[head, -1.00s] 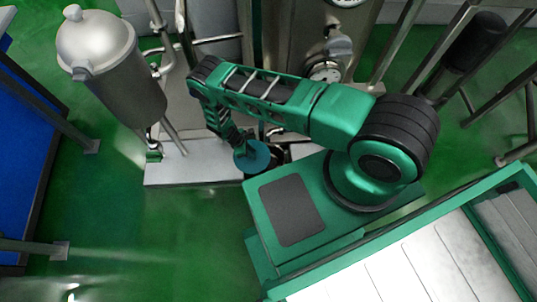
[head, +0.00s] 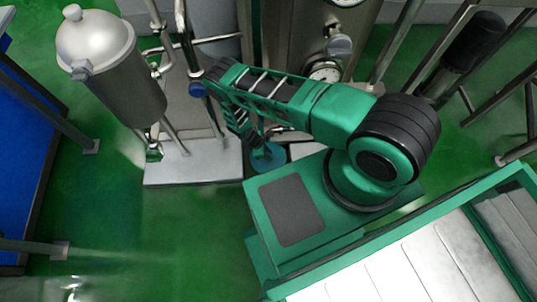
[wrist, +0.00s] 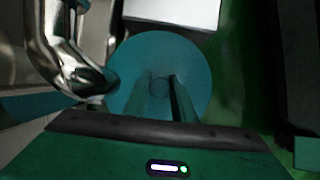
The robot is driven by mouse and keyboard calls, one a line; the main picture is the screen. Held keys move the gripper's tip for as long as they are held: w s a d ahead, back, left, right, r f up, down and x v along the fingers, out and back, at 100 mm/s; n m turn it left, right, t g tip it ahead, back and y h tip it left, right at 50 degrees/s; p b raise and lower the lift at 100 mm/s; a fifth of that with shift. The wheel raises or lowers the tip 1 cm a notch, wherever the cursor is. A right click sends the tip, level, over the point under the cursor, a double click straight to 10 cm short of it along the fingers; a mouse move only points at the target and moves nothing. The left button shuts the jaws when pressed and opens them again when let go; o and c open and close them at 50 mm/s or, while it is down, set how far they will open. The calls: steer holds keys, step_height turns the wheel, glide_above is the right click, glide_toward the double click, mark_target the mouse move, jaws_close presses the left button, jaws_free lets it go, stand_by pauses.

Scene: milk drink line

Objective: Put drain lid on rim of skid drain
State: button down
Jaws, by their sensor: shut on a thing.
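The drain lid is a flat teal-blue disc (head: 265,160) at the end of my arm, low beside the front right of the skid. In the wrist view the disc (wrist: 190,52) fills the middle. My gripper (wrist: 160,84) is shut on the small round knob at the lid's centre. In the head view my gripper (head: 256,139) is partly hidden by my arm. I cannot make out the skid drain's rim now; the lid and arm cover that spot. Whether the lid touches anything below cannot be told.
A bent shiny pipe (wrist: 62,45) is close to the lid's left in the wrist view. The pale skid plate (head: 190,170) carries steel pipes and a blue knob (head: 196,90). A steel filter vessel (head: 110,65) stands left. Green floor (head: 150,230) is open in front.

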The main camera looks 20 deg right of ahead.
steer(key=c, duration=1.8)
jaws_free()
steer(key=shift+o, duration=0.2)
steer(key=s+v, duration=0.1)
steer(key=v, duration=0.6)
steer(key=shift+w+r, duration=0.2)
steer(key=shift+w, duration=0.35)
steer(key=shift+a, duration=0.15)
